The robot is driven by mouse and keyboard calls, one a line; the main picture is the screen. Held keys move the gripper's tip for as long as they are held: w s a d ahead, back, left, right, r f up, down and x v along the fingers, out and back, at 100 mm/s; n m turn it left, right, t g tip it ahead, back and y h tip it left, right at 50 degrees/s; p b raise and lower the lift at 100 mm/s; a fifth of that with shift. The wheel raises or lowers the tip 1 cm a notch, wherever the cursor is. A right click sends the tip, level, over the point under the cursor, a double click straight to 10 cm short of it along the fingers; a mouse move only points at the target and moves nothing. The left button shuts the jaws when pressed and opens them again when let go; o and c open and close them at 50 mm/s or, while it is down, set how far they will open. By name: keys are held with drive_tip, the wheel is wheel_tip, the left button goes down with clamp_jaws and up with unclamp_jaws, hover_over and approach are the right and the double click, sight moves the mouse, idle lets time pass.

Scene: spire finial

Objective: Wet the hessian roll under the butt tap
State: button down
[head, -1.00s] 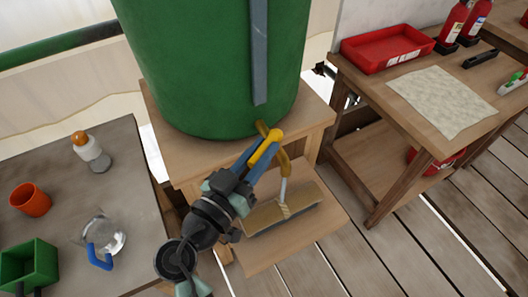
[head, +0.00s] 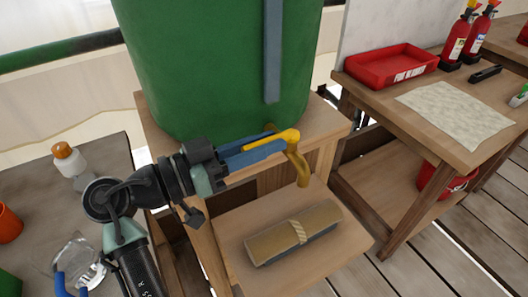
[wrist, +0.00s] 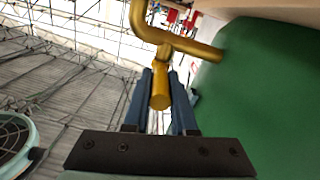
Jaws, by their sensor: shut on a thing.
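The tan hessian roll (head: 290,233), tied with a pale rope band, lies on the low wooden shelf below the butt tap, with a dark strip along its lower front side. The brass spout (head: 303,168) of the tap points down above the roll's far side, and no water shows falling from it. My gripper (head: 262,147) is shut on the yellow tap lever (head: 286,136), coming from the left. In the wrist view the blue fingers (wrist: 161,85) stand either side of the lever's rounded end (wrist: 160,92). I cannot tell how wet the roll is.
The green water butt (head: 215,60) stands on a wooden stand behind my gripper. A bench on the right holds a red tray (head: 390,72), a pale cloth (head: 455,112) and fire extinguishers (head: 458,38). A glass jug (head: 78,262) and a bottle (head: 68,160) stand on the left table.

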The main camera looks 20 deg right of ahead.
idle(0.3)
drive_tip(key=c, duration=0.7)
unclamp_jaws()
drive_tip(key=shift+c, duration=0.2)
drive_tip(key=s+a, duration=0.1)
drive_tip(key=a, duration=1.2)
drive_tip(key=shift+s, duration=0.35)
